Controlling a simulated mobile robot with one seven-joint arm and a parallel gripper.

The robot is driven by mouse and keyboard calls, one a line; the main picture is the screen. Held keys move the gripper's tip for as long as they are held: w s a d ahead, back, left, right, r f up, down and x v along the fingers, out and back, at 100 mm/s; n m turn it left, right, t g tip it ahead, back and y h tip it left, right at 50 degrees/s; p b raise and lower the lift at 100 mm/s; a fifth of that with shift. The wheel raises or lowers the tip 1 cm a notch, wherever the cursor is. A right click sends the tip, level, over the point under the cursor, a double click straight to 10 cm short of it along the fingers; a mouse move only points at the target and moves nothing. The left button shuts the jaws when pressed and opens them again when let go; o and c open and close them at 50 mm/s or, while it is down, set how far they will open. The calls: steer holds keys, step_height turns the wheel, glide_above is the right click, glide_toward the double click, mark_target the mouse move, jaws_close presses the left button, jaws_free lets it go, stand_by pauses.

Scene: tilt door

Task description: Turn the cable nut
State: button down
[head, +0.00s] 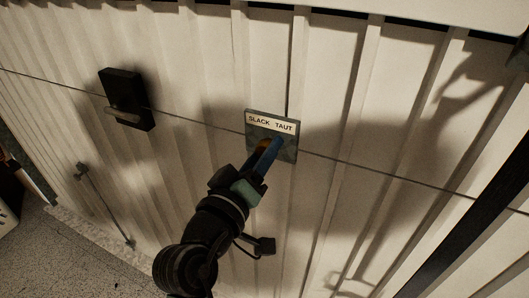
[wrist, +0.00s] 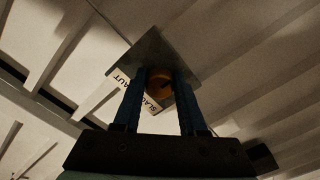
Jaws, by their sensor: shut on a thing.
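The cable nut (wrist: 160,84) is a round orange-brown piece with a dark mark on its face, on a grey square plate (head: 289,152) fixed to the door. A label on the plate (head: 270,123) reads SLACK on the left and TAUT on the right. My gripper (wrist: 161,80) reaches the plate, and its two blue fingers stand on either side of the nut, shut on it. In the head view a sliver of the nut (head: 263,146) shows beside the blue fingers, which hide most of it.
The pale ribbed door (head: 335,140) fills most of the head view. A black box with a lever handle (head: 124,110) is on the door to the left. A thin bar (head: 107,205) with end brackets is lower left. Speckled floor (head: 70,262) lies below.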

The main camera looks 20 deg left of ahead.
steer(key=shift+c, duration=2.3)
jaws_free()
steer(key=s+b, duration=0.1)
steer(key=s, duration=1.2)
steer(key=shift+a, duration=0.2)
